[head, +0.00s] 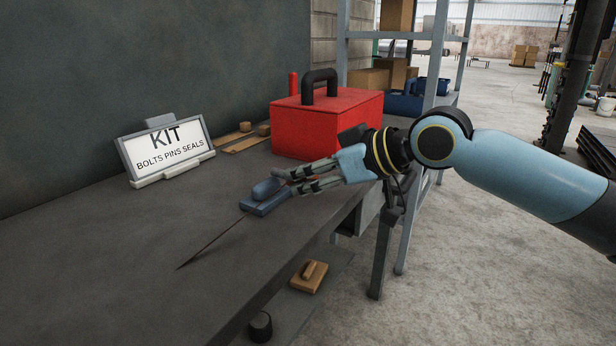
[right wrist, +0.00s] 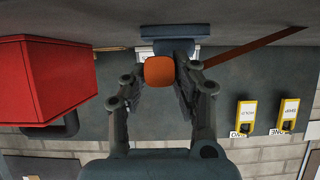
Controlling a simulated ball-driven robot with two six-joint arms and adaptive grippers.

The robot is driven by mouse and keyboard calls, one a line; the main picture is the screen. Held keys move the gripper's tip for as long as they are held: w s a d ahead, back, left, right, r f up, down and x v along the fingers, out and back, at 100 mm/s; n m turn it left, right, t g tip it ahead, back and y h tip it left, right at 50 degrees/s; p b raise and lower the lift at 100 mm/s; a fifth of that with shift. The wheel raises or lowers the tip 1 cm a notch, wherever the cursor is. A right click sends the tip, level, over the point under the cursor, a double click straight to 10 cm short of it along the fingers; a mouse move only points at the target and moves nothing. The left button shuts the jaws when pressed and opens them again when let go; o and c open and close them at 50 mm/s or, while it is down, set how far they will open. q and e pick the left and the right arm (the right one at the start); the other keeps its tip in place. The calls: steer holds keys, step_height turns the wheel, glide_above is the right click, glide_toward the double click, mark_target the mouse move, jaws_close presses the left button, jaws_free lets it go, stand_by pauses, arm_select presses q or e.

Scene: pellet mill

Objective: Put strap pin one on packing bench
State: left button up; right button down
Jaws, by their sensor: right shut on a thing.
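My right gripper (head: 290,181) reaches in low from the right over the grey bench (head: 130,240). Its fingers are shut on a small piece with a rounded orange end (right wrist: 159,70), seen between the fingertips in the right wrist view (right wrist: 164,88). Right at the fingertips is a blue block with a rounded top (head: 264,203); the block also shows behind the orange end in the wrist view (right wrist: 175,30). A thin dark strip (head: 212,243) runs from the block toward the front left. I cannot tell which part is strap pin one. My left gripper is not in view.
A red toolbox (head: 325,125) stands just behind the gripper. A KIT sign (head: 167,148) and flat wooden pieces (head: 240,142) are at the back. A shelf rack (head: 440,50) stands beyond. The bench's left part is clear. A lower shelf (head: 300,312) holds small items.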

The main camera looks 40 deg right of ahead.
steer(key=shift+f, duration=0.1)
steer(key=c, duration=1)
jaws_free()
steer(key=shift+c, duration=0.2)
